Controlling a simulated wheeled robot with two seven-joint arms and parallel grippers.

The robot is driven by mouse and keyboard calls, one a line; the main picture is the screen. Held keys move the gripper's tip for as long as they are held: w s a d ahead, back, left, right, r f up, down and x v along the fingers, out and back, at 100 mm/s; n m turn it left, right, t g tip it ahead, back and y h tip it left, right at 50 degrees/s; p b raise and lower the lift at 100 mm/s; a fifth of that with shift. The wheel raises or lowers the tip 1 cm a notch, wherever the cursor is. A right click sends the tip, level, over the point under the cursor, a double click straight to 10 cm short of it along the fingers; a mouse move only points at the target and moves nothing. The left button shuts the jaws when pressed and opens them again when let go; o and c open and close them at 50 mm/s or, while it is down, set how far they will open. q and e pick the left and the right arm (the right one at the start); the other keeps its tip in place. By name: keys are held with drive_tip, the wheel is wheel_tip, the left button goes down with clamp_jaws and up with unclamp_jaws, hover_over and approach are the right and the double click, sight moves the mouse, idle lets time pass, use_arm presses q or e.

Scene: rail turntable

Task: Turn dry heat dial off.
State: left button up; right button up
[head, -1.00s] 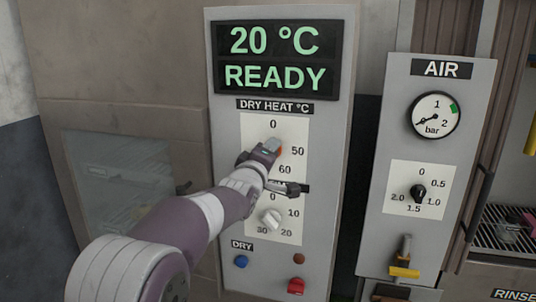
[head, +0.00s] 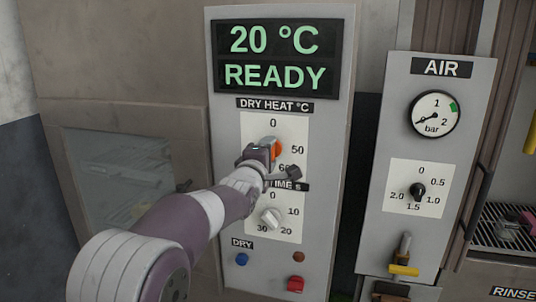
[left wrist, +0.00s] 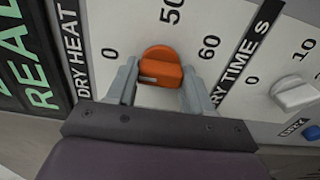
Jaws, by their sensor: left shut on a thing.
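The dry heat dial is an orange knob (left wrist: 160,68) on a white scale plate marked 0, 50 and 60. It also shows in the head view (head: 277,149), partly hidden by my gripper. My left gripper (left wrist: 158,84) is shut on the knob, one grey finger on each side of it. In the head view my left gripper (head: 266,158) reaches the panel from the lower left. A pale mark on the knob faces the left side of the wrist view, roughly the 0 side; the exact setting is hard to read. My right gripper is not in view.
The display (head: 277,58) reads 20 °C READY. Below the dial are a white dry time knob (head: 271,217), a blue button (head: 241,261) and a red switch (head: 296,284). An air panel (head: 459,150) with gauge, black knob and yellow-handled valve stands to the right.

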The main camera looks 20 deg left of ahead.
use_arm(q)
drive_tip(key=shift+r, duration=0.25)
drive_tip(key=o, duration=1)
drive_tip(key=shift+o, duration=0.2)
drive_tip(key=shift+w+f, duration=0.1)
drive_tip(key=shift+f, duration=0.05)
drive_tip(key=s+b, duration=0.3)
drive_tip(key=s, duration=0.9)
drive_tip(key=shift+s+a, duration=0.2)
drive_tip(key=shift+s, duration=0.1)
